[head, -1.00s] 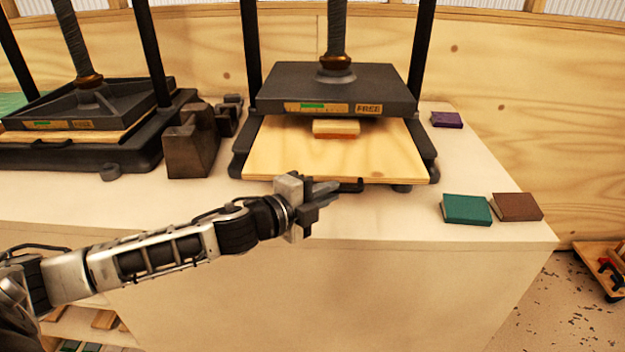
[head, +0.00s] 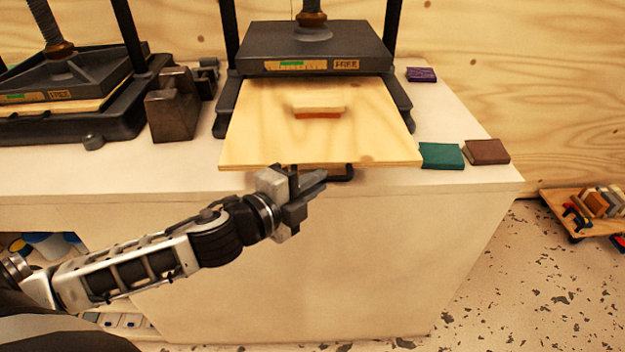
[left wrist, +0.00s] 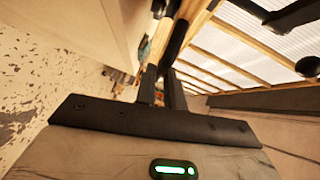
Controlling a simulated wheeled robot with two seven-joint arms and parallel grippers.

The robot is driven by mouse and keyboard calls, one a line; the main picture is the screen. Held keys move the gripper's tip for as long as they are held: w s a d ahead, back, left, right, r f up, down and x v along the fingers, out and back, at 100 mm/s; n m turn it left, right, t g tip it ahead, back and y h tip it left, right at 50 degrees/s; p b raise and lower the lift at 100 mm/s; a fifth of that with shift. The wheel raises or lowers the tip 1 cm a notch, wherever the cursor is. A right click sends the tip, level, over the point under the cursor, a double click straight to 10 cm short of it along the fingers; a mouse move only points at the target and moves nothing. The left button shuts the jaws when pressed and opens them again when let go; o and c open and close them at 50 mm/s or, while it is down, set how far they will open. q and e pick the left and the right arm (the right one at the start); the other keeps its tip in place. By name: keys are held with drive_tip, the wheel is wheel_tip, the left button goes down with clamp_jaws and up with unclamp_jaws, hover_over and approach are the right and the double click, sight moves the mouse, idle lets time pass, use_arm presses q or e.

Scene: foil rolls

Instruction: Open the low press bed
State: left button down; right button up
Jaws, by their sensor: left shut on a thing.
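The low press (head: 312,45) stands on the white bench, its dark plate labelled FREE. Its wooden bed (head: 260,130) is slid well out towards me, its front edge over the bench's front. A small block with a pale top and orange lower edge (head: 318,110) lies on the bed. My left gripper (head: 308,183) is shut on the dark handle (head: 345,174) under the bed's front edge. The left wrist view shows its dark fingers (left wrist: 163,85) close together; the grip itself is hard to make out there. My right gripper is not in view.
A second press (head: 75,90) stands at the left, with dark metal blocks (head: 172,105) beside it. A green book (head: 441,156), a brown book (head: 487,152) and a purple book (head: 421,74) lie right of the bed. A loaded wooden trolley (head: 585,212) is on the floor at the right.

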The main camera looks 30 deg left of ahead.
use_arm(q)
drive_tip(key=c, duration=1.6)
unclamp_jaws()
drive_tip(key=shift+o, duration=0.6)
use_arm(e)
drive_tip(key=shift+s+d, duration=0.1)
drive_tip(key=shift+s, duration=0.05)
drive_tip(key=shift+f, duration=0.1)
use_arm(q)
drive_tip(key=p+v, duration=0.1)
drive_tip(key=v, duration=1.5)
drive_tip(key=shift+p, duration=0.3)
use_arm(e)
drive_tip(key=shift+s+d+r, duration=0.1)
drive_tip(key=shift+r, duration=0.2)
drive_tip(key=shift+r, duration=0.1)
